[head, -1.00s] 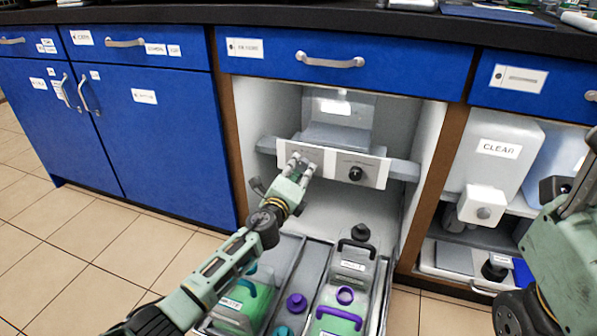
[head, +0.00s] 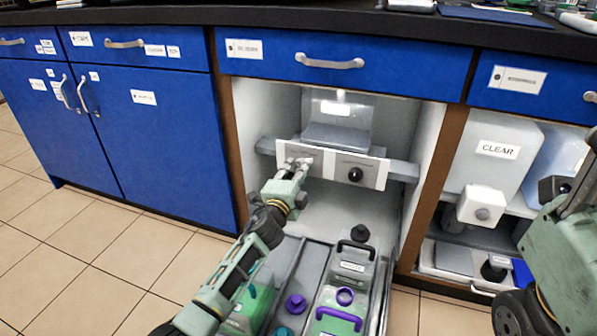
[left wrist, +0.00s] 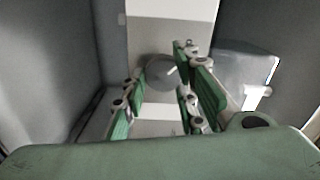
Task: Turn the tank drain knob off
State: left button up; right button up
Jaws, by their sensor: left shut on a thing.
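A white control panel (head: 318,172) crosses the front of a tank (head: 338,120) inside the open cabinet bay. A black knob (head: 355,174) shows on its right half. My left gripper (head: 297,163) is at the panel's left half and is shut on the knob there, which it mostly hides in the head view. In the left wrist view, a grey round knob (left wrist: 160,70) shows between the green-padded fingers (left wrist: 165,95), with a bright mark on its face. Which knob is the tank drain knob cannot be read.
A pulled-out tray (head: 303,262) with several green and grey jugs and purple caps lies below my left arm. A tank labelled CLEAR (head: 493,160) stands in the right bay. Blue doors (head: 165,130) line the left; tiled floor is free in front.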

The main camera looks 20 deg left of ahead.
pick_arm(q)
jog(key=shift+s+d+f, duration=0.15)
jog(key=shift+f, duration=0.35)
jog(key=o, duration=1)
jog(key=shift+r, duration=0.1)
jog(key=shift+r, duration=0.15)
jog(key=s, duration=1.2)
jog(key=shift+a, duration=0.25)
jog(key=shift+w, duration=0.1)
